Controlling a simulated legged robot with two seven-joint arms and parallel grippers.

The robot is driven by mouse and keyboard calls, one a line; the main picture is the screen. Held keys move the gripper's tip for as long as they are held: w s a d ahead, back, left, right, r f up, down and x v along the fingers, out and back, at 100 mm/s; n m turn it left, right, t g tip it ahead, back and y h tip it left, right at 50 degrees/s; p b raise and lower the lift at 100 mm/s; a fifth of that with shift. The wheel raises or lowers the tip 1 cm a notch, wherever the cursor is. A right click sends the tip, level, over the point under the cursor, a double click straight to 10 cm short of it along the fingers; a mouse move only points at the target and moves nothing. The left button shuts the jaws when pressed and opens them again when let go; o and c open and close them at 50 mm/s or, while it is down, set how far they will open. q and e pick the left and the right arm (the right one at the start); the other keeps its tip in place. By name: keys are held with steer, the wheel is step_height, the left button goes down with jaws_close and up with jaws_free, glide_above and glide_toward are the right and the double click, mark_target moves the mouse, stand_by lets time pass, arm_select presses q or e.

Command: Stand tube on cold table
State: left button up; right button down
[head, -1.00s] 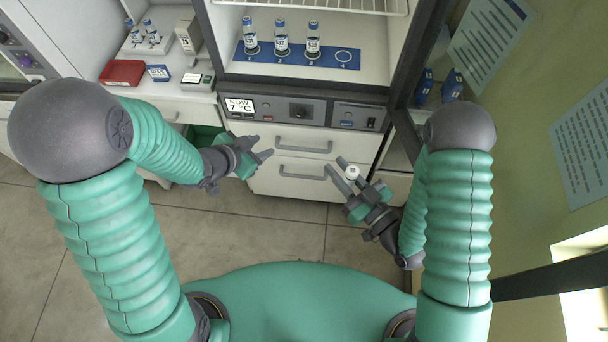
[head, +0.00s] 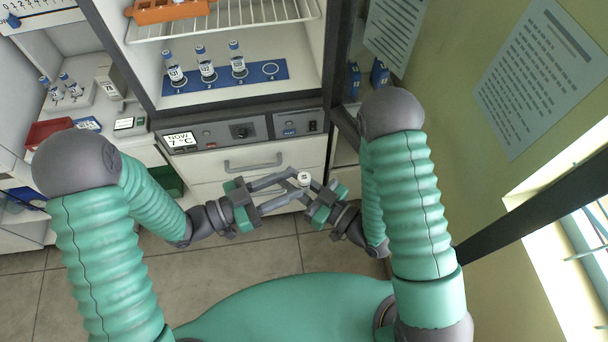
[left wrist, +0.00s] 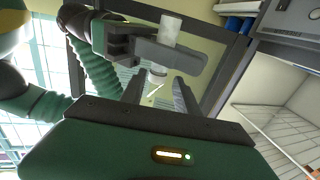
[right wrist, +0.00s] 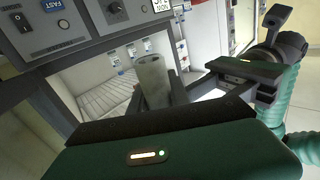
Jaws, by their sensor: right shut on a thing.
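A pale tube shows its white cap (head: 304,178) in the head view. My right gripper (head: 310,189) is shut on the tube, which also stands between its fingers in the right wrist view (right wrist: 152,78). My left gripper (head: 290,187) is open, its fingertips close to the tube; in the left wrist view the tube (left wrist: 168,35) has one end near the gap between the left fingers (left wrist: 158,88). I cannot tell whether they touch. The blue strip (head: 208,86) on the cabinet floor bears three blue-capped tubes on numbered rings; the ring at its right end (head: 271,70) is empty.
A wire shelf (head: 230,22) with an orange rack (head: 165,10) hangs above the strip. The control panel (head: 240,131) reads 7 °C below the opening. A dark door frame (head: 340,70) borders it on the right. A side bench (head: 140,140) stands left.

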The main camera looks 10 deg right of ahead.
mark_target(307, 177)
arm_select(q)
steer(key=x, duration=0.5)
steer(key=shift+d, duration=0.35)
steer(key=shift+w+a, duration=0.1)
jaws_close()
arm_select(e)
steer(key=c, duration=1.1)
jaws_free()
steer(key=shift+c, duration=0.2)
